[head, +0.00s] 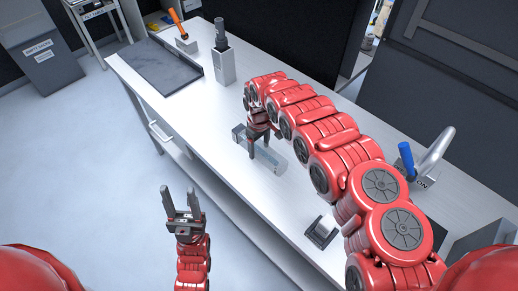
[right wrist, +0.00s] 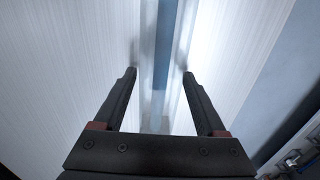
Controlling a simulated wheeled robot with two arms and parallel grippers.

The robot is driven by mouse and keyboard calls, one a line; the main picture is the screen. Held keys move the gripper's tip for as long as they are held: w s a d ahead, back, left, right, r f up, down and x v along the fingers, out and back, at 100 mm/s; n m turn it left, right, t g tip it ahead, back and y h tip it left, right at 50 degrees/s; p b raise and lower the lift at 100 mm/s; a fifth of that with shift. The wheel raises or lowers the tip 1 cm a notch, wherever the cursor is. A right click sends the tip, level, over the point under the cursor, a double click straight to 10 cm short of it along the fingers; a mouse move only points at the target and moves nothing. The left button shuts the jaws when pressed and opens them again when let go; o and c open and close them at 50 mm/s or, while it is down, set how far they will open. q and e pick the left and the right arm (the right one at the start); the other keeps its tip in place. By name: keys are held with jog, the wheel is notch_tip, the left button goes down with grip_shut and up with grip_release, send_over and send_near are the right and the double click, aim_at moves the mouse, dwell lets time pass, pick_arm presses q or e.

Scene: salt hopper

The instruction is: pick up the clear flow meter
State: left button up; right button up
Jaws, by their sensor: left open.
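The clear flow meter (head: 271,161) is a see-through bar lying on the white workbench. My right gripper (head: 262,148) is above it and hides part of its middle. In the right wrist view the fingers (right wrist: 160,74) are apart, with the flow meter (right wrist: 161,60), a clear strip with a blue-grey core, running between and beyond them. I see no clear contact between fingers and meter. My left gripper (head: 179,192) is open and empty, pointing up in front of the bench's near edge, away from the meter.
On the workbench (head: 215,112) stand a dark tray (head: 163,66), an orange-handled tool (head: 177,24), a grey block with a dark handle (head: 223,62), a small black holder (head: 321,232) and a blue-handled tool (head: 406,158). Bare bench top lies left of the meter.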

grip_shut()
dwell(0.4)
